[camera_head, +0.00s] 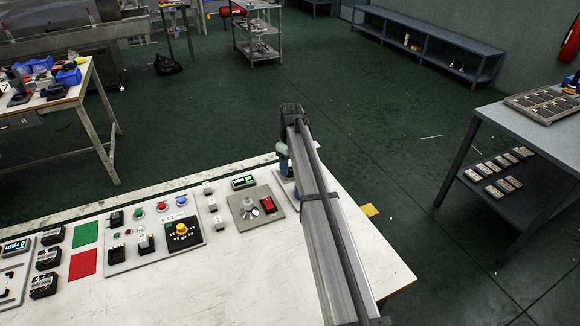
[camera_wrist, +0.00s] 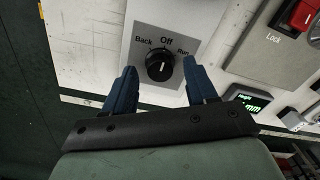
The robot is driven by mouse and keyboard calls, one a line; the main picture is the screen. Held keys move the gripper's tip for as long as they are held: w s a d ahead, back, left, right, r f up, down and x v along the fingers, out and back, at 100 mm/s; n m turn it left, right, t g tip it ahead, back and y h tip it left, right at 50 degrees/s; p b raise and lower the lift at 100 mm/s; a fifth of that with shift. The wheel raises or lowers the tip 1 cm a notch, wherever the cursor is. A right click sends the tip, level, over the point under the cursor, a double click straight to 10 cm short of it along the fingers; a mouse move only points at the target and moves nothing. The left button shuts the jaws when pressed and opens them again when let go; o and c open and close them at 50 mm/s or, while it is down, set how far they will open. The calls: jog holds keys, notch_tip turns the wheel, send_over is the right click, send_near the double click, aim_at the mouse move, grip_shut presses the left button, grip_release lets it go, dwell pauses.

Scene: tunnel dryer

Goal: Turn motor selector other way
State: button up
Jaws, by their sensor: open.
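The motor selector (camera_wrist: 160,66) is a round black knob on a light grey plate (camera_wrist: 142,22), in the middle of the wrist view. Its labels read Back at left, Off above and Run at right. A pale mark shows on the knob, roughly toward Off, but its exact setting is hard to tell. My gripper (camera_wrist: 159,74) is open, with one blue finger on each side of the knob in the picture. Whether either finger touches it I cannot tell. In the head view my arm hides the knob and most of its plate.
Beside the selector is a plate with a red switch (camera_head: 268,204) and grey dial (camera_head: 248,207). A lit height display (camera_head: 243,182) stands behind it. A panel with a yellow knob (camera_head: 181,231) lies further left. The white tabletop (camera_head: 230,285) is clear in front.

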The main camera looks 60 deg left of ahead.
jog(key=shift+f, duration=0.35)
jog(key=c, duration=1.1)
